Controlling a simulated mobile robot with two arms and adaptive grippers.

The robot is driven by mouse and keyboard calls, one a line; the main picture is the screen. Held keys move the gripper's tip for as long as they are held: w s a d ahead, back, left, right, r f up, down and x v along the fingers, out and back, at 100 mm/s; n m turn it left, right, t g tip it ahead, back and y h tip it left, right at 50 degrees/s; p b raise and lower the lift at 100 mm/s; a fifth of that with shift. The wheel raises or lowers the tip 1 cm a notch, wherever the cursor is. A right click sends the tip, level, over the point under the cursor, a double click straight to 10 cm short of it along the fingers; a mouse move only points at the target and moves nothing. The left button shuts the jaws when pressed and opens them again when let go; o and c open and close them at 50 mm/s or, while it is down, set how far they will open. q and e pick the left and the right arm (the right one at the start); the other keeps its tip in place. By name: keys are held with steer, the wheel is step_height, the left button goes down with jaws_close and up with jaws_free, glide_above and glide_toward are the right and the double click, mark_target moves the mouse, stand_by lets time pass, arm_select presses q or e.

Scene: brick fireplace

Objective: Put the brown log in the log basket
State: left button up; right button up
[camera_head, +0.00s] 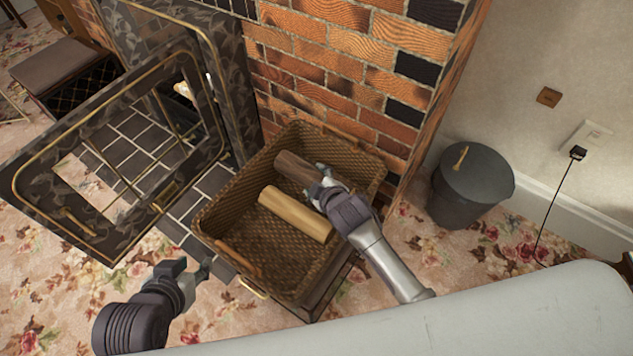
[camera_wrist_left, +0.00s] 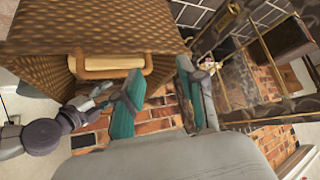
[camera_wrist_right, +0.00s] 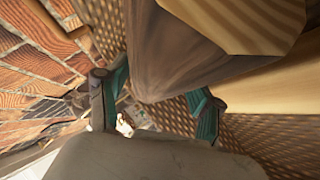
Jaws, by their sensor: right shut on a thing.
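The brown log (camera_head: 296,170) is inside the wicker log basket (camera_head: 221,217), near its back wall. My right gripper (camera_head: 320,184) is shut on the log's right end from above. In the right wrist view the dark bark (camera_wrist_right: 165,55) fills the space ahead of the fingers (camera_wrist_right: 155,105). I cannot tell whether the log touches the basket floor. My left gripper (camera_head: 197,279) is open and empty, low in front of the basket's left side. Its spread fingers (camera_wrist_left: 160,95) show in the left wrist view, below the basket handle (camera_wrist_left: 108,66).
A pale log (camera_head: 294,214) lies in the basket beside the brown one. A fireplace screen (camera_head: 45,175) stands open at the left. The brick chimney (camera_head: 340,65) rises behind the basket. A dark lidded bin (camera_head: 470,185) stands at the right. Floral carpet is clear in front.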

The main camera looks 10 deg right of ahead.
steer(key=shift+f, duration=0.35)
